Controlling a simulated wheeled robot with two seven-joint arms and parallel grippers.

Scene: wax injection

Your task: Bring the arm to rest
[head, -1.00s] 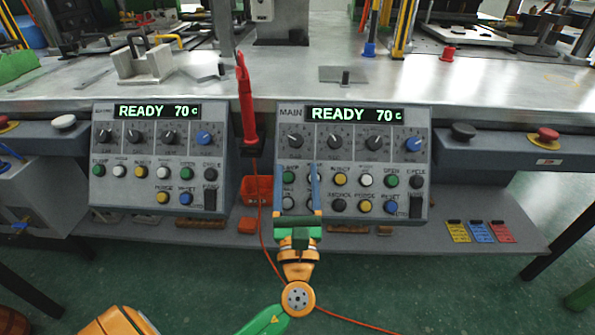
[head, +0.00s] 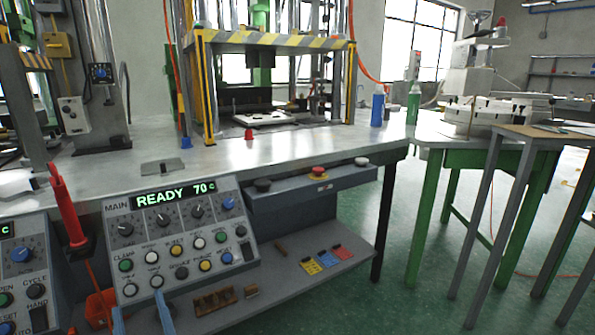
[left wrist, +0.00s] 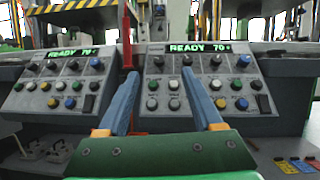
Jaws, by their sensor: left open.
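My left gripper (head: 140,304) shows at the bottom left of the head view, only its blue fingertips in the picture. In the left wrist view the two blue fingers (left wrist: 162,90) stand apart with nothing between them, above the green gripper body. They point at the MAIN control panel (head: 217,240), which reads READY 70 c and also shows in the left wrist view (left wrist: 197,85). The fingertips sit near the panel's lower edge in the head view; the gap to it is hard to judge. My right gripper is not in view.
A red probe-like tool (head: 66,208) stands between the two panels. A metal bench (head: 240,155) with a striped press frame (head: 270,42) lies behind. Below is a shelf (head: 290,285) with coloured tags. Green-legged tables (head: 424,215) stand at the right, with open floor between.

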